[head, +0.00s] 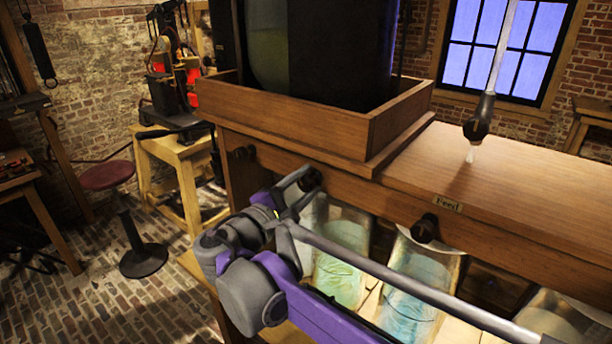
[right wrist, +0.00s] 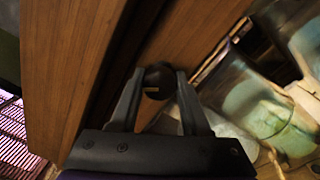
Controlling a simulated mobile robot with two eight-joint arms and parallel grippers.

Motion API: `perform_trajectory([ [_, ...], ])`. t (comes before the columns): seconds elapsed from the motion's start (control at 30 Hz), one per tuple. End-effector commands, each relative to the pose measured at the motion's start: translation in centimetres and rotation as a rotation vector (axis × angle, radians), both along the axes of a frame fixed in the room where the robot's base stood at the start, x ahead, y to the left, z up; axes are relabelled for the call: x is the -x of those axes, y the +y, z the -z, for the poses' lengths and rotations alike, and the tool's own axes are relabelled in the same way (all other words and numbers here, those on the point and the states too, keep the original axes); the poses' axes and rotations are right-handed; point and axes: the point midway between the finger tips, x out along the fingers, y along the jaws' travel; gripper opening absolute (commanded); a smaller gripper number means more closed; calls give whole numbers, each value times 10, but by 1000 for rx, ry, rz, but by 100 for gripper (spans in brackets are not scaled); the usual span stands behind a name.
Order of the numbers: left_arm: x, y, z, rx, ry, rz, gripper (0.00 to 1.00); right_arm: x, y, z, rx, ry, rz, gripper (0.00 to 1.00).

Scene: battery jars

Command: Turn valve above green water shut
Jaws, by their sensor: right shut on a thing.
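A dark round valve knob (head: 312,181) sticks out of the front of the wooden bench, above a glass jar of green water (head: 342,262). My right gripper (head: 299,183) is shut on this knob, with its fingers reaching in from the lower left. In the right wrist view the dark knob (right wrist: 158,82) sits between the two fingertips, with a small yellow mark on it. The green-water jar (right wrist: 265,112) stands below and right of it there. How far the valve is turned cannot be told. My left gripper is not in view.
A second dark valve (head: 425,229) under the "Feed" label is above a blue-water jar (head: 408,298). Another dark knob (head: 245,153) is at the bench's left end. A wooden tray (head: 290,123) holds a large dark tank on top. A stool (head: 107,177) stands left.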

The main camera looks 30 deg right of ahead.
Motion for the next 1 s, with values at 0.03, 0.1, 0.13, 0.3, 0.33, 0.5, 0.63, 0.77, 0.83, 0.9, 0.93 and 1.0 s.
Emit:
perform_trajectory([
  [0.03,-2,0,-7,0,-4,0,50,-1,0,-4,-15,-42,0,0],
  [0.1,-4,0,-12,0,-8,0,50,-1,0,-4,-40,-103,0,0],
  [0.13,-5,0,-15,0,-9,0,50,-1,0,-4,-51,-130,0,0],
  [0.3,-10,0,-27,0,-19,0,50,-1,0,-4,-111,-273,-1,0],
  [0.33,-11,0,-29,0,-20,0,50,-1,0,-5,-120,-297,-2,0],
  [0.5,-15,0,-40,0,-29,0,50,-1,0,-4,-170,-417,0,0],
  [0.63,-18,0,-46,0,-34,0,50,-1,0,-4,-199,-488,-1,0],
  [0.77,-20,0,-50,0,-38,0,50,-1,0,-3,-221,-541,-1,0],
  [0.83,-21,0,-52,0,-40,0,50,-1,0,-3,-229,-561,0,0],
  [0.9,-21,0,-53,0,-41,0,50,-1,0,-3,-236,-576,-1,0],
  [0.93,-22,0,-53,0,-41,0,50,-1,0,-3,-238,-581,-1,0],
  [1.0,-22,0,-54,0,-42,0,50,-1,0,-2,-241,-590,-2,0],
])
